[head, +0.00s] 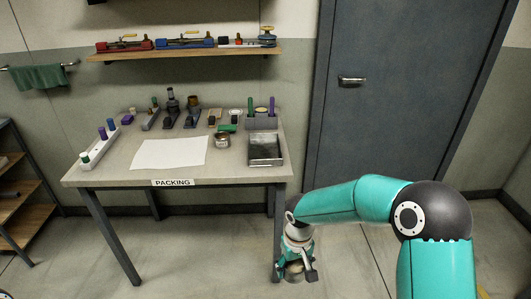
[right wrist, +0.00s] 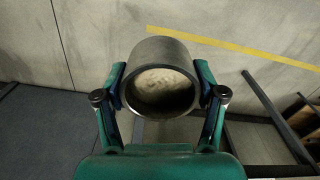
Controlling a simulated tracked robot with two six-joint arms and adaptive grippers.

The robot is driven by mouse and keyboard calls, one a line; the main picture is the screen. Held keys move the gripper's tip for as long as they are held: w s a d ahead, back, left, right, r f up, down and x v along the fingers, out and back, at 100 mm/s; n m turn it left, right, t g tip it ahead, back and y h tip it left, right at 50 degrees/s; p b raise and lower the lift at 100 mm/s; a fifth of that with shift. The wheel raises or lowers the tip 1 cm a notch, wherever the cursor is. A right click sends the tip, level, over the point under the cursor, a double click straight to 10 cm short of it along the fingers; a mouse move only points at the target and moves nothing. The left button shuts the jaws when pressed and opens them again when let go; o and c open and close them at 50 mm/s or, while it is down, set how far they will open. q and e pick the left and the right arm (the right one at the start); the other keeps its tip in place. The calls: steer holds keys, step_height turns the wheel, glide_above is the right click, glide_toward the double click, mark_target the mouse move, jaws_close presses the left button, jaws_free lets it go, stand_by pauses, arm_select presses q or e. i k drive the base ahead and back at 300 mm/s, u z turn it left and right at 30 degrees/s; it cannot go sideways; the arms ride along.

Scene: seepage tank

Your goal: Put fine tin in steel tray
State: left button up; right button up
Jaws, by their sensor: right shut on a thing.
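My right gripper (head: 299,272) is low in the head view, in front of the table's right front leg and below the tabletop. It is shut on a grey metal tin (right wrist: 175,47). The right wrist view looks into the tin's open mouth, with pale, fine-looking material inside and a finger on each side. No label shows on it. The steel tray (head: 265,162) is a dark-floored rectangular tray at the right end of the packing table; its floor looks empty. My left gripper is not in view.
The packing table (head: 120,165) holds a white sheet (head: 170,153), another small open tin (head: 222,141) left of the tray, and several bottles, stands and small items along the back. A shelf (head: 185,53) hangs above. A grey door (head: 400,90) stands at right.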

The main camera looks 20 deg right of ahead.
mark_target(264, 148)
steer(key=z, duration=0.05)
steer(key=i, duration=1)
steer(key=u, duration=0.05)
